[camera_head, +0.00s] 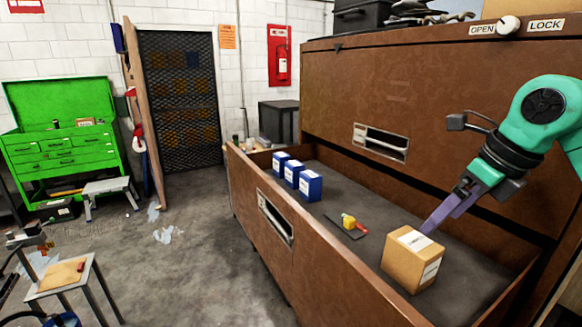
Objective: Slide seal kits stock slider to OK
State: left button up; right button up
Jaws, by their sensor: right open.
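A small dark plate (337,230) with a yellow block (348,221) and a red piece (361,228) lies on the drawer floor. It may be the stock slider, but I can read no OK mark or other lettering on it. My right gripper (428,228) reaches in from the right with its purple fingers pointing down and left. It is open, with its tips at the upper right edge of a cardboard box (402,262). I cannot tell whether they touch it. The gripper is to the right of the yellow block, apart from it. My left gripper is not in view.
The open brown drawer (318,275) also holds three blue-and-white boxes (311,186) toward its far end. The cabinet front (440,110) rises behind it, with an OPEN/LOCK knob (508,25) on top. A green tool chest (62,150) and small table (62,275) stand left.

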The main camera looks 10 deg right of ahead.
aim_at(349, 223)
jog(key=k+l, duration=0.2)
jog(key=k, duration=0.3)
jog(key=k+l, duration=0.25)
jog(key=k, duration=0.2)
jog(key=k+l, duration=0.2)
jog(key=k, duration=0.3)
